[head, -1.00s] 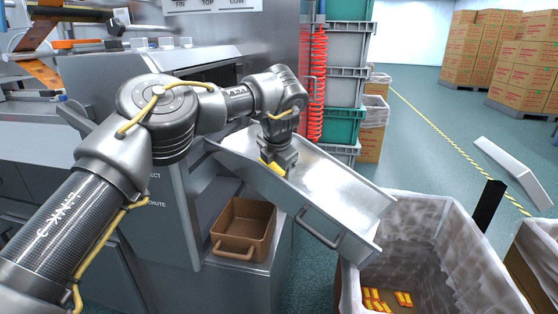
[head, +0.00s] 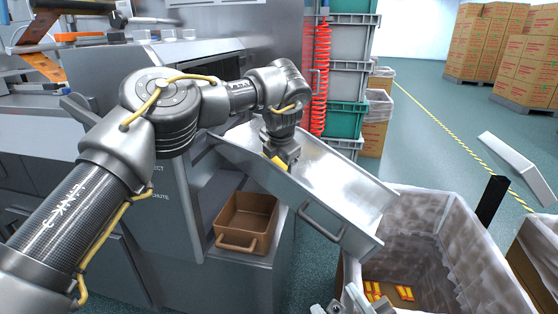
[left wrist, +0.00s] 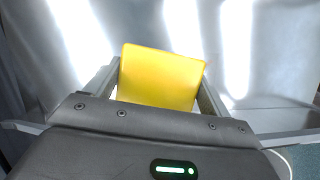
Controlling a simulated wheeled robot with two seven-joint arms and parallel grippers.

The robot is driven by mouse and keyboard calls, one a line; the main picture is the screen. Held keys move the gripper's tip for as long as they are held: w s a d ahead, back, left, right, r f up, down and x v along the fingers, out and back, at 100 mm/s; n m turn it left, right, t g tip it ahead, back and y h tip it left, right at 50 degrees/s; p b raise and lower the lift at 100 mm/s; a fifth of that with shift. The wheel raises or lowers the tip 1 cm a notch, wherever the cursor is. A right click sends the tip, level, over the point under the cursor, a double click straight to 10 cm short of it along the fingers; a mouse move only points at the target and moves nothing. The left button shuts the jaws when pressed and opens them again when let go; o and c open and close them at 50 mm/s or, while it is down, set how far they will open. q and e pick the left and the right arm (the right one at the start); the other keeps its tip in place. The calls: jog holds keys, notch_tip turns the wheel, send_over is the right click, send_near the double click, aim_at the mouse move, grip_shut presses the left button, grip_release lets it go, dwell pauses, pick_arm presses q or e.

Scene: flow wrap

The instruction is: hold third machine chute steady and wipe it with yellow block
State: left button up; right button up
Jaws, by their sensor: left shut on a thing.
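The metal chute (head: 340,185) slopes down to the right from the machine, with side walls and a bar handle (head: 322,222) on its near side. My left gripper (head: 281,162) is over the upper part of the chute, shut on the yellow block (head: 273,161). In the left wrist view the yellow block (left wrist: 160,77) sits between the two fingers, against the shiny chute surface; whether it touches is hard to tell. Part of my right gripper (head: 342,303) shows at the bottom edge, below the chute's lower end and apart from the handle. Its fingers are partly cut off.
A lined bin (head: 440,235) with several small orange packets stands under the chute's lower end. A brown tray (head: 246,222) sits on a ledge below the chute. Stacked crates (head: 345,80) and a red coiled hose (head: 319,85) stand behind.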

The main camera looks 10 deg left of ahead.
jog(key=s+a+f+n+g+h, duration=0.2)
jog(key=a+n+g+h, duration=0.5)
jog(key=a+n+h, duration=0.2)
jog(key=n+t+h, duration=0.6)
jog(key=t+h, duration=0.8)
jog(key=h, duration=0.4)
send_over(371, 236)
jog(key=d, duration=0.2)
jog(key=f, duration=0.4)
jog(key=shift+s, duration=0.25)
jog(key=shift+x, duration=5)
jog(key=shift+w, duration=0.2)
grip_shut()
